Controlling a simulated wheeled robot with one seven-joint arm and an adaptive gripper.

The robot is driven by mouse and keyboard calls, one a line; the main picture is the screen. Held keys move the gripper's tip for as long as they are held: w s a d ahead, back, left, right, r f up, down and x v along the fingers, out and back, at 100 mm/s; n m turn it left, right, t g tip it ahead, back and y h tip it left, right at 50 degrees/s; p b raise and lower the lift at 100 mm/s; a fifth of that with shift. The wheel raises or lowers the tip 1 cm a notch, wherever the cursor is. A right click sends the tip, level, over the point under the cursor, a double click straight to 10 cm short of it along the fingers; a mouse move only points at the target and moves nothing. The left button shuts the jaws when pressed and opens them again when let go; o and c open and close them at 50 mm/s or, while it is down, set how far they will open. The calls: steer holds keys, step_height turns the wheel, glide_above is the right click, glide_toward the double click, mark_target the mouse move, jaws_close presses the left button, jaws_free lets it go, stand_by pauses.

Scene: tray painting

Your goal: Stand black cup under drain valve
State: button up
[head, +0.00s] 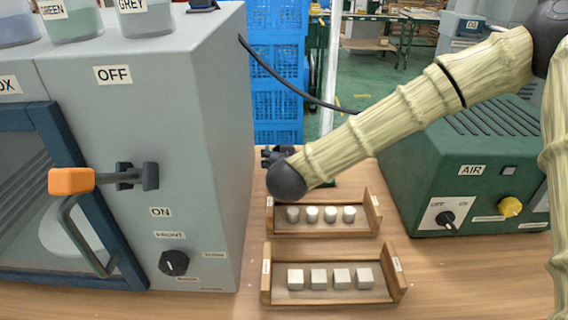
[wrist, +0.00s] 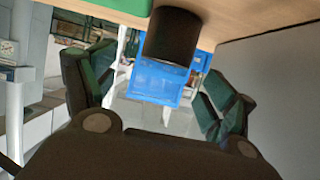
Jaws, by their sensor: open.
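A black cup (wrist: 172,38) shows at the top of the wrist view, by the wooden table edge. It lies ahead of and between the two open fingers of my gripper (wrist: 155,92), with a visible gap on each side. In the head view my gripper (head: 272,156) is at the far side of the table, close to the grey cabinet. It is mostly hidden behind my own wrist, and the cup cannot be seen there. I cannot make out a drain valve for certain in either view.
The grey cabinet (head: 207,130) with a blue-framed door and orange-ended handle (head: 72,181) stands left. Two wooden trays (head: 268,284) (head: 270,226) with small white pieces sit mid-table. A green air unit (head: 415,165) stands right. Blue crates (head: 277,75) are behind.

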steer(key=shift+a+x, duration=0.2)
steer(key=shift+x, duration=1.5)
steer(key=shift+a+x, duration=0.2)
steer(key=shift+x, duration=1.45)
steer(key=c, duration=1.2)
